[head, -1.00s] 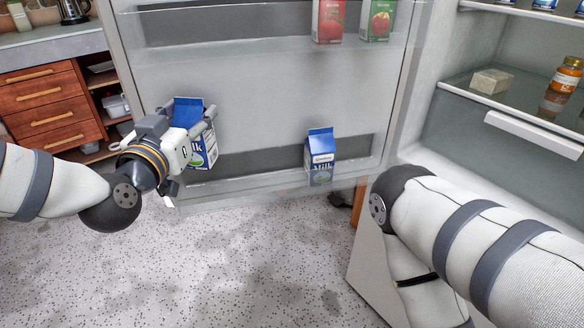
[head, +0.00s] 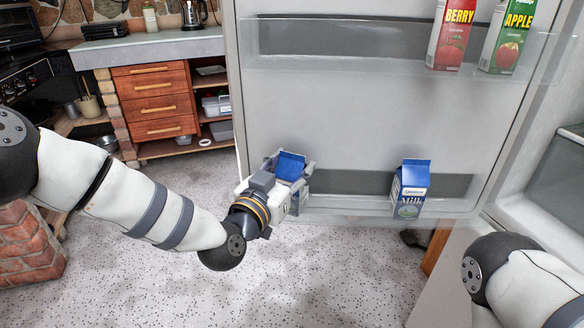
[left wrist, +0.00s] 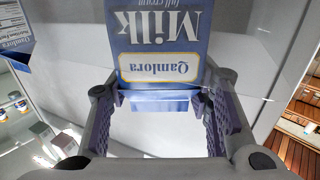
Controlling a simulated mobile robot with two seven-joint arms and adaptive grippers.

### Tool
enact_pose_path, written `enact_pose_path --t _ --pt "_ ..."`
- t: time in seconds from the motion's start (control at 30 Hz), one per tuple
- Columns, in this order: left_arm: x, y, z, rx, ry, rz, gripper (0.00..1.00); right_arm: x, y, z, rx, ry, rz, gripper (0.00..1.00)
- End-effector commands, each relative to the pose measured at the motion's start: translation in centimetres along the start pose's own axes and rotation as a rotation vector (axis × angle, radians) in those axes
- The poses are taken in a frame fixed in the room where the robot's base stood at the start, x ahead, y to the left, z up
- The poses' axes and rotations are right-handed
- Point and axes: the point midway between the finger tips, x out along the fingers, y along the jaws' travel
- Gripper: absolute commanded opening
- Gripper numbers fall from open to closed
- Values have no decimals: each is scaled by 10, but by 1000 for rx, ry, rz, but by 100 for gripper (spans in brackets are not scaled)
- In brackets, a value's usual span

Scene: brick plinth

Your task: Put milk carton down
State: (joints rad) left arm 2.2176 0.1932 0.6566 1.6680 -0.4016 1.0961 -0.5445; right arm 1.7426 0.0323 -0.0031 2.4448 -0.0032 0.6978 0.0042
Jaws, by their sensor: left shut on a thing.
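A blue and white milk carton (head: 291,165) is held at the left end of the low fridge door shelf (head: 345,212). My left gripper (head: 287,182) is shut on it and hides much of its body. Whether its base touches the shelf I cannot tell. In the left wrist view the held carton (left wrist: 160,45) shows its "Milk" label upside down between my fingers (left wrist: 160,105). A second milk carton (head: 410,188) stands upright on the same shelf, to the right. My right gripper is out of view; only part of that arm shows at the right.
The berry carton (head: 452,35) and the apple carton (head: 507,38) stand on the upper door shelf. The low shelf is clear between the two milk cartons. The open fridge interior (head: 560,185) is at the right. A drawer cabinet (head: 155,100) stands behind at the left.

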Motion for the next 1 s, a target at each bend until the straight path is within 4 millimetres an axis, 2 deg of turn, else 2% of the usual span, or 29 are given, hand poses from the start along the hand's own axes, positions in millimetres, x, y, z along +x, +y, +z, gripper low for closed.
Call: enact_pose_path --t 0.1,0.13,0.2,0.57,0.67,1.0 --pt "0 0 3 0 1 0 7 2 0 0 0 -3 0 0" --pt "0 0 3 0 -1 0 53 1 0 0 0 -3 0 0" --pt "0 0 3 0 0 0 66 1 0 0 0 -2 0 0" --pt "-1 0 -3 0 1 0 66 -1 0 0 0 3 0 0" --pt "-17 0 -2 1 -2 1 66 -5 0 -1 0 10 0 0" --pt "-96 0 -2 0 0 0 66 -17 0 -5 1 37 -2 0"
